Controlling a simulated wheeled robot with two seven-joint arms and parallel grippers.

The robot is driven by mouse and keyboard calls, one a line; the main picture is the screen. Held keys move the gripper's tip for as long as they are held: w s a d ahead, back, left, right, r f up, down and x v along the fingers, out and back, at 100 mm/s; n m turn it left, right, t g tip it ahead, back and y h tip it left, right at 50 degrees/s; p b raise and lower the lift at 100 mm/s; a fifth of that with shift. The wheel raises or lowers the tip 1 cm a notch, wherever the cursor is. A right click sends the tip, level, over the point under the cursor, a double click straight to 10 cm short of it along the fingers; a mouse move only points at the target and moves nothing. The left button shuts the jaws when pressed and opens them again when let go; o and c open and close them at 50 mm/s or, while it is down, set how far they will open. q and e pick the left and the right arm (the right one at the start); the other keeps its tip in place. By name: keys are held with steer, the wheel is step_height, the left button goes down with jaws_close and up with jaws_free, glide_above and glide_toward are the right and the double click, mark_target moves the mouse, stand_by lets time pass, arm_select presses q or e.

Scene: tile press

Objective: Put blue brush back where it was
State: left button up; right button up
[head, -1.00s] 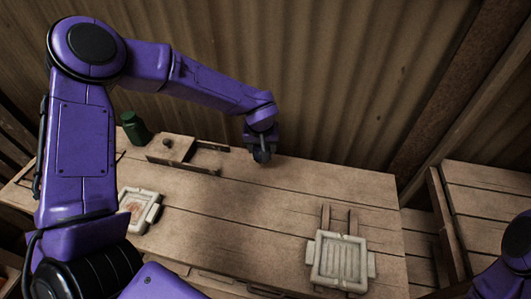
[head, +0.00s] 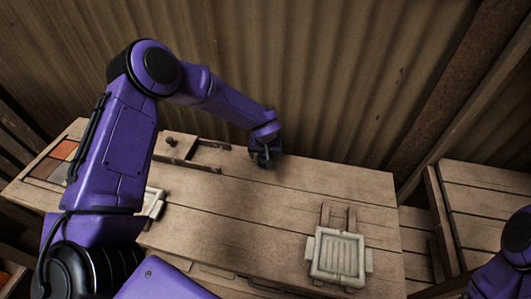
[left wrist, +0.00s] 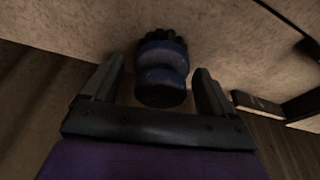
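In the left wrist view a rounded blue brush (left wrist: 162,83) with a dark, bristly-looking end lies between the two fingers of my left gripper (left wrist: 160,66). A gap shows on each side, so the fingers are open and not closed on it. In the head view my left gripper (head: 266,158) is low over the back middle of the workbench (head: 235,205), near the corrugated wall. The brush is hidden behind the gripper there. Only a purple part of my right arm shows at the right edge; its gripper is out of view.
A pale square frame (head: 338,257) sits at the front right of the bench. A wooden block with a knob (head: 174,145) is left of my gripper. A tray of coloured tiles (head: 54,160) is at the far left. Bare planks lie between.

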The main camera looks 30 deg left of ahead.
arm_select(q)
steer(key=shift+r, duration=0.1)
steer(key=v, duration=1.2)
steer(key=shift+b, duration=0.3)
